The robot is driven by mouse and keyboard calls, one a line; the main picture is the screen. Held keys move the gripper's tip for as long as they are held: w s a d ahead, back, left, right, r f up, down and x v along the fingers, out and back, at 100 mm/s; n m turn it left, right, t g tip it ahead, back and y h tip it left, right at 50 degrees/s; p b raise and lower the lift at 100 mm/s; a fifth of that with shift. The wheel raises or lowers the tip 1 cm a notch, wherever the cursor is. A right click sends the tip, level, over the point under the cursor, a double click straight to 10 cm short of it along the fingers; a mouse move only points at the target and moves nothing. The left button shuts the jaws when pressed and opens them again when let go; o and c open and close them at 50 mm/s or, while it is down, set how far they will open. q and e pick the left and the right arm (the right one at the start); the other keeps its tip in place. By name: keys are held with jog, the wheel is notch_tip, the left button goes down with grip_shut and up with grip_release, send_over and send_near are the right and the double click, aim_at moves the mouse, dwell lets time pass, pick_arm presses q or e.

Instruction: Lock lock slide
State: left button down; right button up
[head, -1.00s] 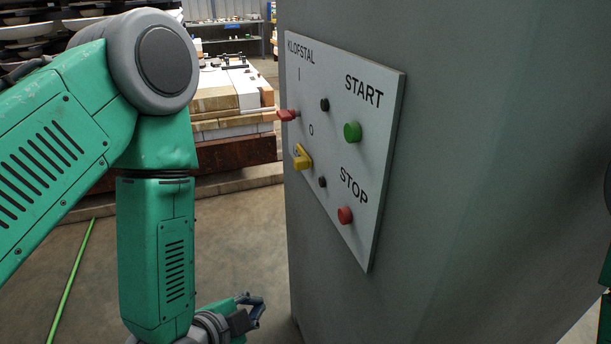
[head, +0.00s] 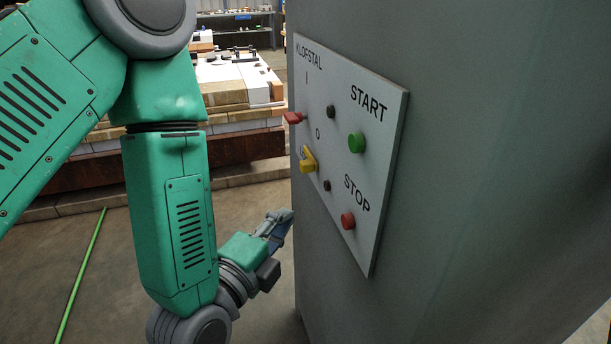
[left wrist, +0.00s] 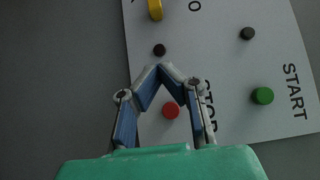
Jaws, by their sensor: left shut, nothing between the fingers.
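A yellow slide-like part (head: 308,160) sits low on the left side of the white panel, below the "0" mark. It also shows at the top edge of the left wrist view (left wrist: 155,9), partly cut off. A red handle (head: 292,118) sticks out from the panel's left edge, above the yellow part. My left gripper (head: 285,218) is below and left of the panel, apart from the yellow part. In the left wrist view its fingertips (left wrist: 160,70) meet with nothing between them, in front of the panel near the red button. My right gripper is not in view.
The panel (head: 372,235) on the grey cabinet (head: 470,180) also carries a green START button (head: 356,142), a red STOP button (head: 348,220) and two dark knobs. Stacked boards and boxes (head: 235,85) stand behind. A green strip (head: 80,275) lies on the floor.

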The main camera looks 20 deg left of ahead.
pick_arm(q)
jog(key=b, duration=0.9)
send_near(311, 169)
jog(key=w+d, duration=0.3)
jog(key=shift+w+d, duration=0.3)
jog(key=w+a, duration=0.1)
jog(key=w, duration=0.1)
jog(key=shift+w+a, duration=0.35)
jog(key=shift+a, duration=0.05)
jog(key=shift+w+a+f, duration=0.1)
jog(key=shift+w+a, duration=0.15)
jog(key=shift+w, duration=0.05)
jog(key=shift+w, duration=0.1)
jog(key=w+a, duration=0.1)
jog(key=w, duration=0.1)
jog(key=shift+w+a, duration=0.35)
jog(key=shift+r, duration=0.2)
jog(key=shift+a, duration=0.1)
